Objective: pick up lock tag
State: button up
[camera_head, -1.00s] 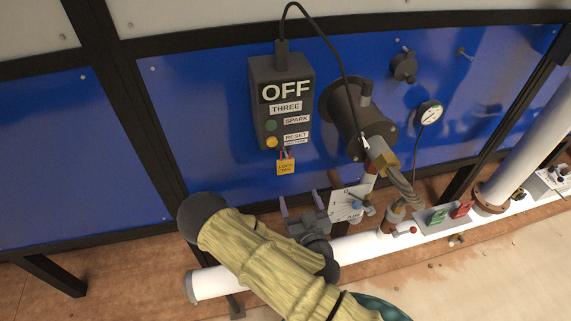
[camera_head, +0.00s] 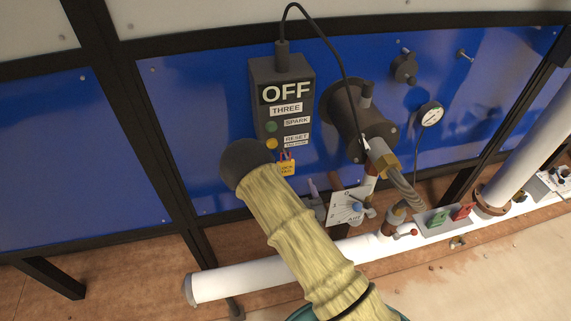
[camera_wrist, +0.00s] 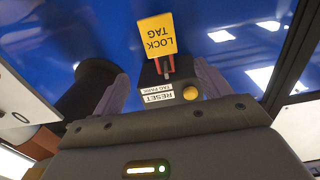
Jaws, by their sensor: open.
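The lock tag is a small yellow plate with dark lettering. It hangs on red prongs at the bottom of the dark OFF box (camera_head: 281,100) in the head view, where the tag (camera_head: 287,169) shows just beside my arm. In the wrist view the lock tag (camera_wrist: 157,36) appears upside down, straight ahead. My gripper (camera_wrist: 163,78) is open, with one purple-grey finger on each side of the tag's red prongs in that picture. The tag looks beyond the fingertips; the exact gap cannot be told. In the head view my arm hides most of the gripper.
The box carries a yellow button (camera_wrist: 190,93) and a RESET label close to the tag. A blue panel (camera_head: 205,110) lies behind. A dark cylinder (camera_head: 350,115) with a hose and a white pipe (camera_head: 240,281) stand nearby. A white card (camera_head: 347,206) is to the right.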

aim_at(286, 165)
jog(key=x, duration=0.7)
jog(key=shift+w+a+f+p, duration=0.1)
jog(key=shift+w+p, duration=0.15)
jog(key=shift+p, duration=0.05)
jog(key=x, duration=0.5)
jog(key=shift+w+a, duration=0.1)
jog(key=shift+c, duration=0.5)
jog(key=c, duration=1)
